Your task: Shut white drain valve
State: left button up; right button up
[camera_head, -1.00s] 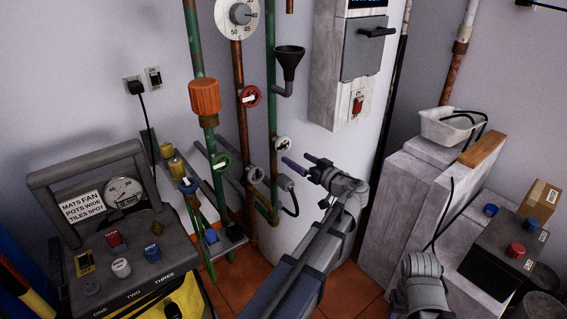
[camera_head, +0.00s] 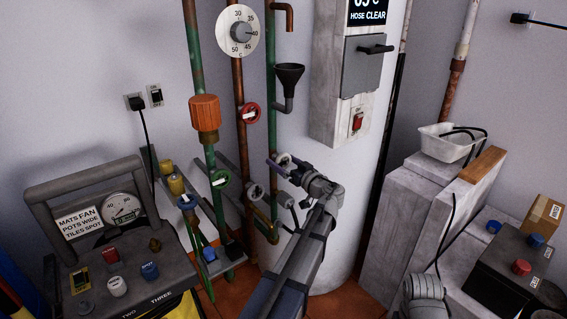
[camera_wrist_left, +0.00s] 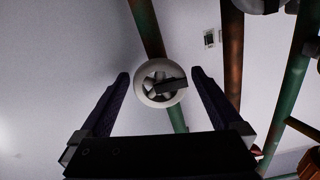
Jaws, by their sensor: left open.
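The white valve (camera_head: 283,158) is a small round wheel on the green pipe right of the copper pipe in the head view. My left gripper (camera_head: 281,164) is at it and partly hides it. In the left wrist view, the white valve (camera_wrist_left: 143,94) shows its round rim with a dark bar across its face. It sits between the tips of my left gripper (camera_wrist_left: 158,78), which is open with a gap on both sides of the rim. Whether the tips reach past the rim is hard to tell.
A red valve (camera_head: 251,113), a green valve (camera_head: 220,179) and a grey valve (camera_head: 255,192) sit on nearby pipes. A black funnel (camera_head: 289,76) is above the white valve. A grey control box (camera_head: 345,100) is on the white tank. A panel case (camera_head: 120,270) stands at left.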

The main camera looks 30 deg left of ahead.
pick_arm(q)
jog(key=c, duration=1.3)
jog(key=shift+m, duration=0.4)
jog(key=m, duration=1.3)
jog(key=shift+m, duration=2.2)
